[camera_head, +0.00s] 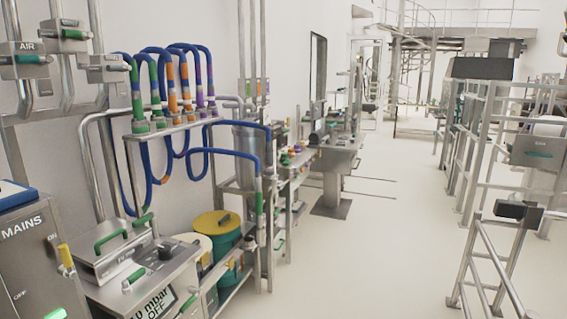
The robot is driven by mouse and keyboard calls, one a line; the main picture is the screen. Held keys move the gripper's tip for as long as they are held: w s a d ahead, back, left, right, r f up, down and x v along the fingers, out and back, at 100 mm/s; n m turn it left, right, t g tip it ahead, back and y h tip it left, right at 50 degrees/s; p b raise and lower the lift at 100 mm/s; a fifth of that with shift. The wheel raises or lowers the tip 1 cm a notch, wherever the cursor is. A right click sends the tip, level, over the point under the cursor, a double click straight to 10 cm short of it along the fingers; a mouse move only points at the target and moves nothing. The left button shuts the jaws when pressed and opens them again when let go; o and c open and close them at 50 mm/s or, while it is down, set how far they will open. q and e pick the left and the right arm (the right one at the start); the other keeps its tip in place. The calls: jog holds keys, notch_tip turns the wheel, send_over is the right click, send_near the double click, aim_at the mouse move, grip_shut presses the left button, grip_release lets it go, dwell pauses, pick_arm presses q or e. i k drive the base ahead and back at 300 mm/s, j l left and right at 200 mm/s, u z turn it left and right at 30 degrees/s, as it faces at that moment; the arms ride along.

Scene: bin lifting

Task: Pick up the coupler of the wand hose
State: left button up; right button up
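Several blue hoses hang in loops on a wall rack (170,131) at the left. Their ends stand upright on the rack, with green, orange and purple sleeved couplers; a green one (136,90) is at the left and a purple one (210,85) at the right. Another blue hose (235,153) runs right from the rack and down towards a metal tube with a green sleeve (259,203). I cannot tell which of these is the coupler of the wand hose. Neither of my grippers is in view.
A metal cabinet marked MAINS (30,250) and a metal box with green handles (112,245) stand at the front left. A teal bin with a yellow lid (217,222) is beside them. Metal railings (490,262) stand at the right. The pale floor (370,240) between is open.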

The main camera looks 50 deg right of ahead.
aim_at(268, 165)
jog(key=z, duration=1.5)
jog(key=i+l+u, duration=0.15)
jog(key=i, duration=0.35)
jog(key=i+l+u, duration=0.15)
jog(key=i, duration=0.35)
jog(key=l, duration=0.1)
